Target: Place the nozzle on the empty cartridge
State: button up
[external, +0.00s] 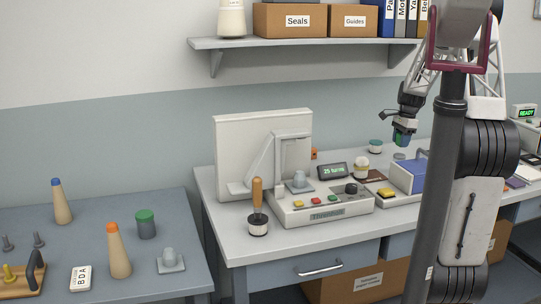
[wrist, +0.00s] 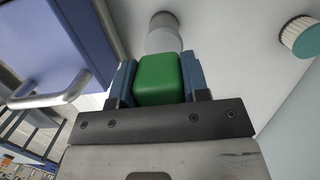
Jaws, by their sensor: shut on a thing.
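My gripper (wrist: 157,82) is shut on a green block-like piece (wrist: 158,78), held between its two blue fingers. In the external view my gripper (external: 402,139) hangs over the back of the right workbench. The held piece may be the nozzle; its lower end is hidden. A pale grey cylinder (wrist: 162,39) stands on the bench just beyond the fingers in the wrist view, and the held piece partly overlaps it. It may be the empty cartridge, but no label shows. I cannot tell whether the held piece touches it.
A teal-topped round container (external: 375,146) stands left of my gripper; it also shows in the wrist view (wrist: 301,36). A blue box (external: 409,176) with a metal handle is close in front. A control console (external: 320,206) stands farther left. Bare bench surrounds the grey cylinder.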

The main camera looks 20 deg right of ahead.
aim_at(399, 155)
jog(key=shift+w, duration=0.1)
dwell(0.3)
jog(key=shift+f, duration=1.75)
jog(key=shift+f, duration=0.15)
jog(key=o, duration=0.9)
jog(key=r, duration=0.4)
jog(key=d+r, duration=0.1)
jog(key=r, duration=0.3)
jog(key=d+r, duration=0.1)
jog(key=r, duration=0.3)
jog(key=shift+r, duration=0.1)
jog(key=shift+a, duration=0.15)
